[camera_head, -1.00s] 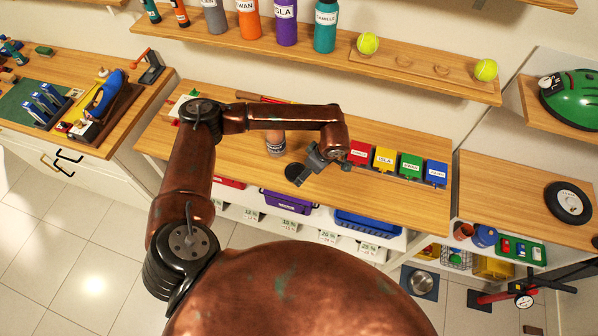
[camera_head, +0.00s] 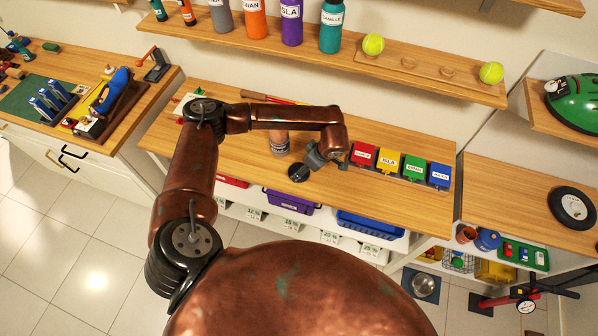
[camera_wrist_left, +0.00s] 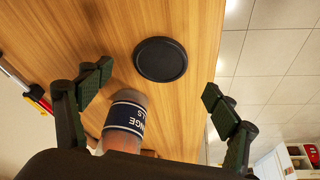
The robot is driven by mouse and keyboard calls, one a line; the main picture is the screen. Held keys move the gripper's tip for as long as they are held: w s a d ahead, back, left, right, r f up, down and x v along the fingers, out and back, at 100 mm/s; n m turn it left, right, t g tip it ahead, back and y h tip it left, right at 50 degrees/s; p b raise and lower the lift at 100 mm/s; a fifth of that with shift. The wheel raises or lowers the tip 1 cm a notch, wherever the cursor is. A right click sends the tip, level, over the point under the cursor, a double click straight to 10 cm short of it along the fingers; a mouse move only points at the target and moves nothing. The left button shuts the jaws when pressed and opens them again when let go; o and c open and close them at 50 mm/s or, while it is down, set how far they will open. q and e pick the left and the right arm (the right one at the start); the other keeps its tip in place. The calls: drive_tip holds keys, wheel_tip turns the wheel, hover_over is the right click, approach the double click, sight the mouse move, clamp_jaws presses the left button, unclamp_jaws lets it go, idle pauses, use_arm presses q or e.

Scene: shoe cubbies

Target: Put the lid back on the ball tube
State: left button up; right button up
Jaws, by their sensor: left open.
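The ball tube (camera_head: 280,142) stands on the wooden bench top, with a dark label band. In the left wrist view the tube (camera_wrist_left: 126,117) shows at the lower middle, its label partly legible and its lower part hidden behind my gripper body. The lid (camera_wrist_left: 161,59) is a round black disc lying flat on the wood, apart from the tube; in the head view the lid (camera_head: 298,173) is near the bench's front edge. My left gripper (camera_head: 314,158) is open above the bench, close to lid and tube. Its fingers (camera_wrist_left: 158,82) are spread and hold nothing. My right gripper is not seen.
Red, yellow, green and blue labelled boxes (camera_head: 389,163) stand right of my left gripper. A shelf (camera_head: 430,78) with bottles and tennis balls runs above the bench. The bench top (camera_head: 390,208) is clear at front right.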

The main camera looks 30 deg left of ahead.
use_arm(q)
drive_tip(key=shift+x, duration=2.6)
drive_tip(key=shift+s, duration=0.1)
drive_tip(key=c, duration=0.9)
drive_tip(key=shift+r, duration=0.15)
drive_tip(key=shift+r, duration=0.25)
wheel_tip(320, 180, up, 2)
drive_tip(key=shift+r, duration=0.1)
drive_tip(key=s+d+r, duration=0.1)
drive_tip(key=d+r, duration=0.2)
drive_tip(key=d, duration=0.1)
drive_tip(key=s+d+r, duration=0.2)
drive_tip(key=d+r, duration=0.1)
drive_tip(key=d, duration=0.1)
drive_tip(key=s+d+r, duration=0.2)
drive_tip(key=d+r, duration=0.2)
drive_tip(key=d, duration=0.1)
drive_tip(key=shift+s+b, duration=0.15)
drive_tip(key=shift+b, duration=0.2)
